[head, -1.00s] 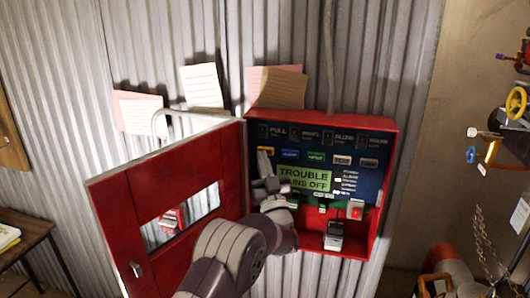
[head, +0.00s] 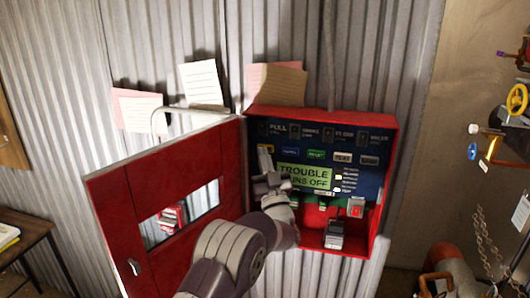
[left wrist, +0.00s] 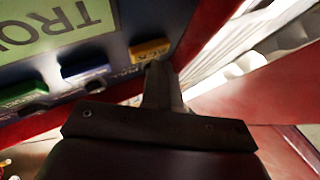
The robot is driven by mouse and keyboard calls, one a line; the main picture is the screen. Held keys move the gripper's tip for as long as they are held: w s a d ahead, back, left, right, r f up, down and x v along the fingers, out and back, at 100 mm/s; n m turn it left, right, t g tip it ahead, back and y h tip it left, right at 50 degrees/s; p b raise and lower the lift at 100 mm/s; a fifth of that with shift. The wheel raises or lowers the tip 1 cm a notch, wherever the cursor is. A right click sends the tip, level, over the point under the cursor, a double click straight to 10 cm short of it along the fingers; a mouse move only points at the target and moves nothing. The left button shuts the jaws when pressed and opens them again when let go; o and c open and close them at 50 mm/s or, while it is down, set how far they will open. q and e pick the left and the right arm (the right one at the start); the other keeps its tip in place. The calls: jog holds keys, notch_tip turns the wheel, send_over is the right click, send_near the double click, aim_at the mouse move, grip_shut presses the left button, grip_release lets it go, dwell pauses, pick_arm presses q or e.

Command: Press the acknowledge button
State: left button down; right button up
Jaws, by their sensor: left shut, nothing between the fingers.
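The red alarm cabinet (head: 375,122) hangs open on the wall. Its dark blue panel has a lit green display (head: 303,177) with "TROUBLE" on it. A row of coloured buttons runs above the display: a blue one (head: 290,153), a green one (head: 316,155) and pale ones (head: 342,157) to the right. A yellow button (left wrist: 150,48) shows in the left wrist view, at the row's end. I cannot read which is the acknowledge button. My left gripper (head: 265,160) is shut and empty. Its fingertips (left wrist: 160,72) overlap the yellow button's lower edge; contact is unclear. My right gripper is out of view.
The cabinet's red door (head: 115,205) stands open to the left, with a window in it. A small grey device (head: 334,233) and a red-and-white box (head: 355,208) sit low in the cabinet. Paper notes (head: 202,85) are above. A wooden table (head: 25,235) stands at left.

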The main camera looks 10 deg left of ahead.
pick_arm(q)
jog(key=shift+w+b, duration=0.35)
jog(key=shift+w, duration=0.1)
dwell(0.8)
jog(key=shift+s, duration=0.1)
jog(key=shift+s+b, duration=0.5)
jog(key=shift+s, duration=0.3)
jog(key=s+b, duration=0.2)
jog(key=s, duration=0.3)
jog(key=shift+a, duration=0.1)
dwell(0.6)
